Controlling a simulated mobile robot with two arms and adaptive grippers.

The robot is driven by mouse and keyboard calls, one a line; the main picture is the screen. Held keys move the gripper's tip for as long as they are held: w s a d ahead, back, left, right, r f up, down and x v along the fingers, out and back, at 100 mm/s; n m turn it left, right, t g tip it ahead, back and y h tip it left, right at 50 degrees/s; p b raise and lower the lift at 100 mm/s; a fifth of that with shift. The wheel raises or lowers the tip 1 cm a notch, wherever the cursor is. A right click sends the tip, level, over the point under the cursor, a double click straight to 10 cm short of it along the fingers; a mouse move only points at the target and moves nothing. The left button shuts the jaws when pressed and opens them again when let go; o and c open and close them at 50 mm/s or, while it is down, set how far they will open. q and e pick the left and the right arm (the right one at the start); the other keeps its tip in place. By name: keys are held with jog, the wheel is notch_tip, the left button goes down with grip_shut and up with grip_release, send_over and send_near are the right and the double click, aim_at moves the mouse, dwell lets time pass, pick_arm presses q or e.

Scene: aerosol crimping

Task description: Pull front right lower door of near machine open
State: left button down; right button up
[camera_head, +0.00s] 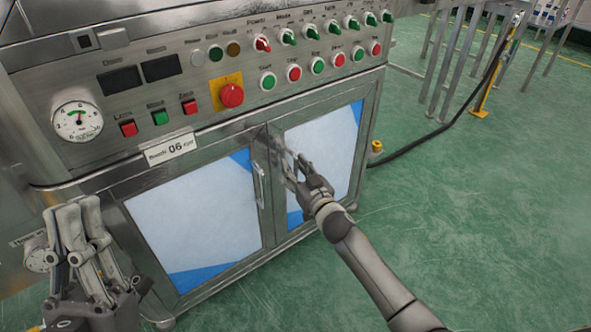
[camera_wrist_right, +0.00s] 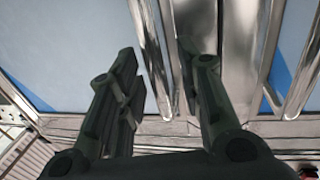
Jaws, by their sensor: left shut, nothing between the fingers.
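The near machine's front right lower door (camera_head: 332,145) has a white-blue panel in a metal frame and looks shut. My right gripper (camera_head: 296,168) is at this door's inner edge, over its handle, which it partly hides in the head view. In the right wrist view, which looks upside down, the open fingers (camera_wrist_right: 165,85) stand apart with the bar handle (camera_wrist_right: 150,50) between them. I cannot tell whether either finger touches it. My left gripper (camera_head: 76,208) is shut and empty, at lower left, away from the doors.
The left lower door (camera_head: 195,220) is shut, with its own vertical handle (camera_head: 259,186) close beside my right gripper. Above are a red stop knob (camera_head: 232,95), buttons and switches. A black cable (camera_head: 420,145) lies on the green floor at right. The floor before the right door is clear.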

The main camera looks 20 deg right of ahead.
grip_shut()
dwell(0.5)
